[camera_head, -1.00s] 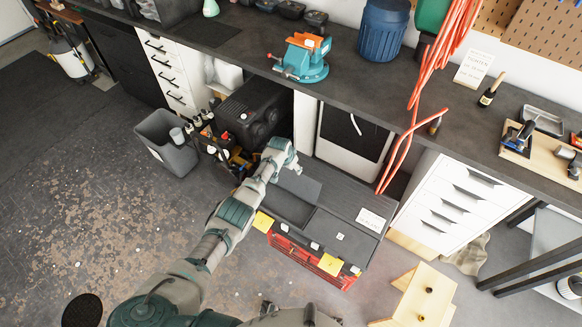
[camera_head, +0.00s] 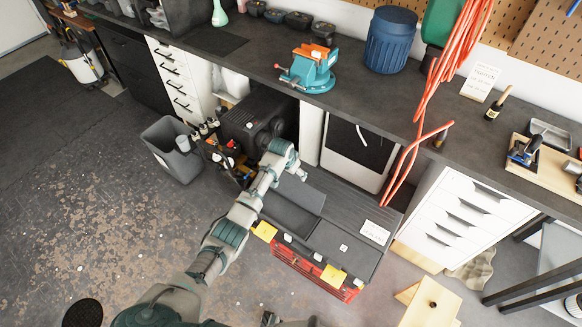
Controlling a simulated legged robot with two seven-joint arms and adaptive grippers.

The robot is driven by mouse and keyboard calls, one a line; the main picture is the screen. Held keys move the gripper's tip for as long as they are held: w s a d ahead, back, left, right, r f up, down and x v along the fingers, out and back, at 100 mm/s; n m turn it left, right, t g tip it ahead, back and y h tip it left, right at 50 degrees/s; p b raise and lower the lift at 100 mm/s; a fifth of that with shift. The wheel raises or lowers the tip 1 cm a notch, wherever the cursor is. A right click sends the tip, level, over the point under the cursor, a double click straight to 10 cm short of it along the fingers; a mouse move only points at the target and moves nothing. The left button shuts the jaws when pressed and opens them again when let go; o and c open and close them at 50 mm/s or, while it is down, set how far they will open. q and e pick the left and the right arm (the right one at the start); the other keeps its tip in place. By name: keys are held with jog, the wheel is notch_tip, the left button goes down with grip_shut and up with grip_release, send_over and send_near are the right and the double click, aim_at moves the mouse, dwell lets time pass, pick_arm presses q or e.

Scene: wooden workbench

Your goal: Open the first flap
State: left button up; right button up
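A large toolbox with a dark lid (camera_head: 345,245) and a red body (camera_head: 290,262) stands on the floor below the bench. Yellow tabs (camera_head: 333,274) sit along its front edge. The lid's top has flat dark panels, and a smoother grey panel (camera_head: 302,194) lies on its left half. I cannot tell whether this panel is tilted up. My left arm reaches over the lid's left end, with its wrist bent down near the back left corner. The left gripper's fingers are too small and hidden to read. My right gripper is not clearly seen.
A black case (camera_head: 252,118) and a grey bin (camera_head: 172,150) stand left of the toolbox. White drawers (camera_head: 460,212) stand to its right, and orange hose (camera_head: 400,165) hangs beside it. A wooden stool (camera_head: 430,304) is at the front right.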

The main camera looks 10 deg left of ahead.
pick_arm(q)
jog(key=v, duration=0.5)
jog(key=shift+r, duration=0.15)
jog(key=shift+s, duration=0.1)
